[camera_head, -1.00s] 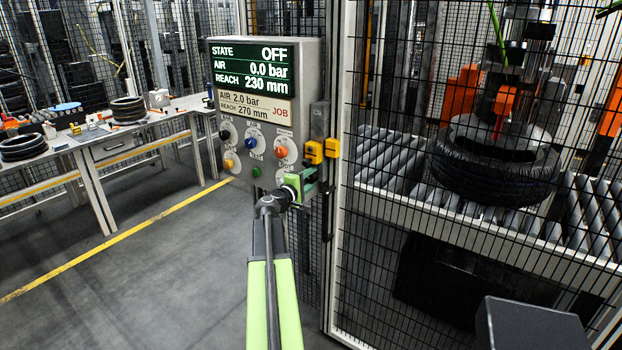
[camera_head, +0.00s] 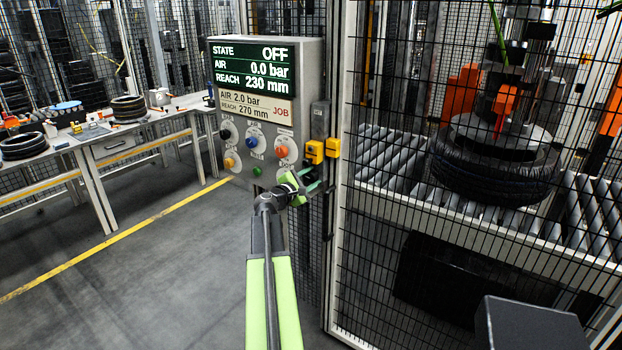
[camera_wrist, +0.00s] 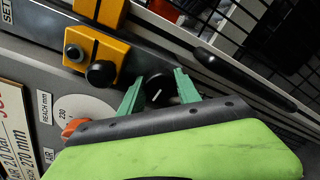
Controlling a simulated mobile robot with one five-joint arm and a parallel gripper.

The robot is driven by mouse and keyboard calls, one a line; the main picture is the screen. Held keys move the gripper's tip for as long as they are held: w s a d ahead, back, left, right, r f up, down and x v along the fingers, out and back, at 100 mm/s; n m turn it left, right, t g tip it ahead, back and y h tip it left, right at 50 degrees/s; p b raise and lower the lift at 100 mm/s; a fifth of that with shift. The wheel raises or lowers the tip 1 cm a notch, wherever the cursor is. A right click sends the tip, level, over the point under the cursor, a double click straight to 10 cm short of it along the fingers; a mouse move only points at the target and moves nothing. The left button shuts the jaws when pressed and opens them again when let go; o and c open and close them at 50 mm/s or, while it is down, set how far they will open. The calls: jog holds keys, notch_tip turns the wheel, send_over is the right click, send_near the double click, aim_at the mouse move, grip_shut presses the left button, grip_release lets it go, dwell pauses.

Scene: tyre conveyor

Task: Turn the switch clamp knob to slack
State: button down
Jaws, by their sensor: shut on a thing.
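The clamp knob (camera_wrist: 156,91) is black with a white pointer line, below the yellow switch blocks (camera_wrist: 98,55) in the wrist view. The line slants up to the right there. Its slack and tight marks cannot be read. My gripper (camera_wrist: 160,92) has its two green fingers on either side of the knob, shut on it. In the head view my gripper (camera_head: 308,186) is at the lower right corner of the control panel (camera_head: 306,75), below the yellow switch (camera_head: 315,151), and hides the knob.
The panel screen (camera_head: 252,68) reads OFF, 0.0 bar, 230 mm. Coloured knobs, including an orange one (camera_head: 281,152), sit close to my gripper's left. A mesh fence (camera_head: 400,215) stands right, with a tyre (camera_head: 492,170) behind it. A black handle (camera_wrist: 222,66) lies beyond the fingers.

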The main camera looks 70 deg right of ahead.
jog(key=shift+f, duration=0.1)
dwell(0.3)
jog(key=c, duration=1.1)
grip_release()
jog(key=shift+c, duration=0.2)
jog(key=p+v, duration=0.1)
jog(key=v, duration=1.6)
jog(key=shift+w+a, duration=0.2)
jog(key=shift+a, duration=0.05)
